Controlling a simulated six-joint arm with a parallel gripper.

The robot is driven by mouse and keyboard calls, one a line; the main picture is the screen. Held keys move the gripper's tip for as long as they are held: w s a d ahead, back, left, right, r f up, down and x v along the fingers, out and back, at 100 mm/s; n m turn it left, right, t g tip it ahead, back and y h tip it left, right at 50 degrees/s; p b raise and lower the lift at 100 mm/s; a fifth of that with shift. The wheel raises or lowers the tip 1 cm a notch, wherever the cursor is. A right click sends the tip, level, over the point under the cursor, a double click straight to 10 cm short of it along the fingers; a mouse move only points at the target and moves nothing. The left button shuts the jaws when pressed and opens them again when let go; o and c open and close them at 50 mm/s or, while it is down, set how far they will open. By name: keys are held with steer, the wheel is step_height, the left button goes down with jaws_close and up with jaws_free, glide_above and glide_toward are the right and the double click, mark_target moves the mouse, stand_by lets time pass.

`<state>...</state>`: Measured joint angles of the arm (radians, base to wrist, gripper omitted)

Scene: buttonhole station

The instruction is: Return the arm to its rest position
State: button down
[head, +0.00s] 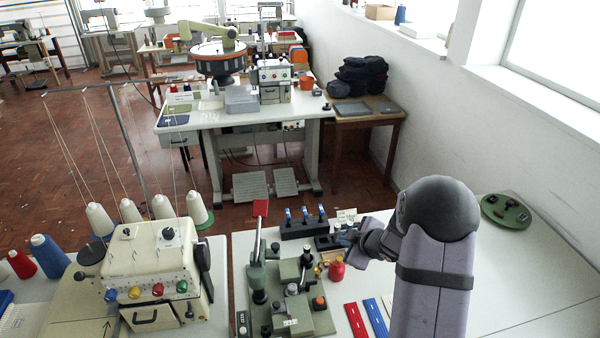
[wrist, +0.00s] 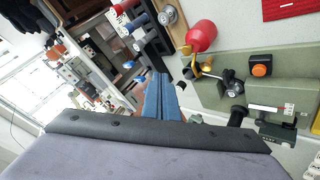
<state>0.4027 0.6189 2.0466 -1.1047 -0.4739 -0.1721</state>
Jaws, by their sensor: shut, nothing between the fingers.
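My gripper (head: 346,238) is above the white table, beside a dark holder block, at the end of my raised arm. In the wrist view its blue-grey fingers (wrist: 162,97) lie together with nothing between them. A red bulb-shaped thing (head: 336,270) stands just below and left of the gripper; it also shows in the wrist view (wrist: 202,36). The green buttonhole fixture (head: 318,318), with a lever and an orange button, lies to the left of my arm. The fingertips are small and partly dark in the head view.
A black rack (head: 304,228) with blue-topped pieces stands behind the fixture. Red and blue strips (head: 355,320) lie left of my forearm. A green round tray (head: 506,212) sits at the right. A cream sewing machine (head: 152,262) stands at the left. The table right of my arm is mostly clear.

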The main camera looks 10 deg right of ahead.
steer(key=s+d+f+m+g+h, duration=0.45)
steer(key=s+d+f, duration=0.2)
steer(key=s, duration=0.35)
steer(key=s+m+g, duration=0.1)
steer(key=s, duration=0.2)
steer(key=s+f+m+g, duration=0.1)
steer(key=s+m+g, duration=0.1)
steer(key=s, duration=0.2)
steer(key=s+m+g, duration=0.1)
steer(key=s, duration=0.3)
steer(key=shift+d+f+m, duration=0.1)
steer(key=shift+f+m, duration=0.25)
steer(key=s+a+r+m+g+y, duration=0.35)
steer(key=s+a+r, duration=0.25)
steer(key=s+a, duration=0.45)
steer(key=w+a+r+n+t+h, duration=0.1)
steer(key=a+r+t, duration=0.2)
steer(key=a+r, duration=0.4)
steer(key=shift+w, duration=0.35)
steer(key=shift+r+n, duration=0.15)
steer(key=shift+n, duration=0.2)
